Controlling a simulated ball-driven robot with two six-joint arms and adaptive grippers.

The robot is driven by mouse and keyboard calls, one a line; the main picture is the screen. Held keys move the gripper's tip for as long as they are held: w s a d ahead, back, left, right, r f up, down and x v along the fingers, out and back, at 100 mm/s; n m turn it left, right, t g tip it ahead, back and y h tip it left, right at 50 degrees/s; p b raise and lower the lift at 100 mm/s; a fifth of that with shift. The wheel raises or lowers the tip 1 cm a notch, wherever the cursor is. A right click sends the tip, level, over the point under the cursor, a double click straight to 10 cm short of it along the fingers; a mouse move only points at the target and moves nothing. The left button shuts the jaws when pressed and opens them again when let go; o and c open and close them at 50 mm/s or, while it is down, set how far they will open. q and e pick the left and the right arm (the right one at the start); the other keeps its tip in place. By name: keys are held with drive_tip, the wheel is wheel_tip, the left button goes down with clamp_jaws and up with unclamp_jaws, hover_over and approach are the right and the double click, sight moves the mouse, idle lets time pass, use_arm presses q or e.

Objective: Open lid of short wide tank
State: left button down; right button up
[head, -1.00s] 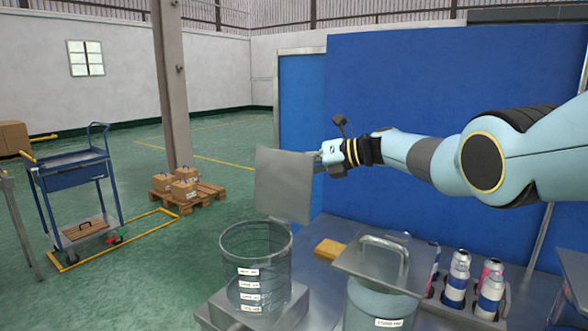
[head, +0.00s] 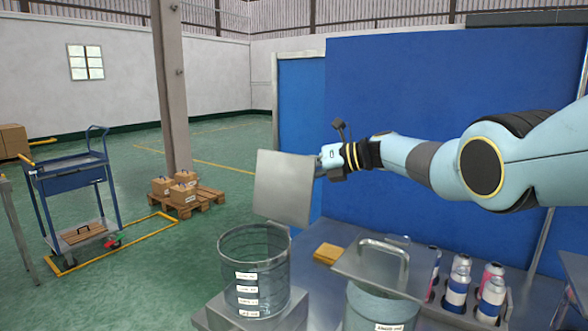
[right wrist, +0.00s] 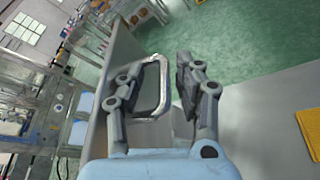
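The short wide tank (head: 240,262) is a clear round vessel with several white labels, standing on a metal block in the head view. Its square grey lid (head: 283,188) stands almost upright at the tank's back edge, so the mouth is uncovered. My right gripper (head: 321,161) is behind the lid, partly hidden by it. In the right wrist view my right gripper (right wrist: 160,88) has its fingers apart, with the lid's loop handle (right wrist: 163,90) between them. A gap shows between the handle and the right-hand finger. The lid's plate (right wrist: 121,50) lies beyond. My left gripper is not in view.
A second tank (head: 372,312) with a flat handled lid (head: 350,262) stands to the right. A yellow block (head: 328,253) lies on the metal table (head: 350,232). A blue trolley (head: 70,180) and a pallet of boxes (head: 188,198) are farther left.

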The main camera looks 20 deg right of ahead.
drive_tip(key=v, duration=0.7)
drive_tip(key=shift+d, duration=0.2)
drive_tip(key=shift+s+r, duration=0.1)
drive_tip(key=shift+s, duration=0.05)
